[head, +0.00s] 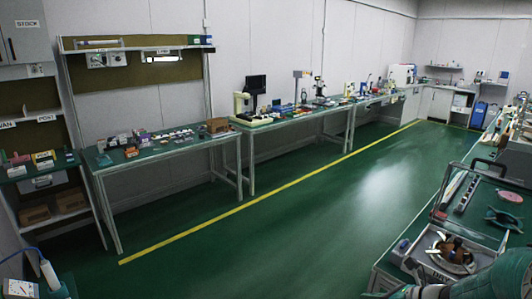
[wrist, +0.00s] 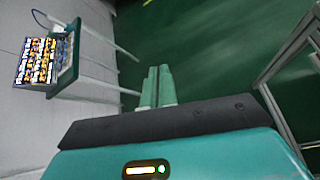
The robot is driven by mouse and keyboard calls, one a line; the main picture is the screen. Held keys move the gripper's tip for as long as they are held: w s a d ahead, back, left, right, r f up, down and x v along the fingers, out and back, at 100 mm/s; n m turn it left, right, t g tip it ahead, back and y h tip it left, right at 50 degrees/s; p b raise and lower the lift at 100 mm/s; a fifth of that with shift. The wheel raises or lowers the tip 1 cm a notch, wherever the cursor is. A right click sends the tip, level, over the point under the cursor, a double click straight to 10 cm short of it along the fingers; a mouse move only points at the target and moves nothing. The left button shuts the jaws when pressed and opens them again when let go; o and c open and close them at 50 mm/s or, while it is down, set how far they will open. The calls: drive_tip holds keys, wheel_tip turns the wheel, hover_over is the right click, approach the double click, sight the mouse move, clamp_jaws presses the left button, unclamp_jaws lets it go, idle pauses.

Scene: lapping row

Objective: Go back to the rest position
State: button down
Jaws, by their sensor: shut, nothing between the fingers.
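My gripper (wrist: 158,86) shows in the wrist view, its two green fingers side by side and touching, with nothing between them. It points over open green floor, clear of the benches. A teal housing with a lit orange and green indicator fills the bottom of that view and is part of my own arm. In the head view my gripper cannot be made out.
A long workbench row (head: 170,153) runs along the left wall, with a shelf rack (head: 93,210) at its near end. Another cluttered bench (head: 385,277) is close at the right. Green floor (head: 290,215) between them is free, with a yellow line (head: 236,208) along it.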

drive_tip(key=s+a+r+n+g+h, duration=0.3)
drive_tip(key=s+a+r+n+g, duration=0.35)
drive_tip(key=a+n, duration=0.7)
drive_tip(key=s+r+n+t+h, duration=0.2)
drive_tip(key=s+r+n, duration=0.2)
drive_tip(key=n, duration=0.5)
drive_tip(key=s+a+r+n+t+h, duration=0.1)
drive_tip(key=s+r+n+t+h, duration=0.1)
drive_tip(key=s+r+n, duration=0.3)
drive_tip(key=s+n+h, duration=0.1)
drive_tip(key=n, duration=0.3)
drive_tip(key=shift+s, duration=0.3)
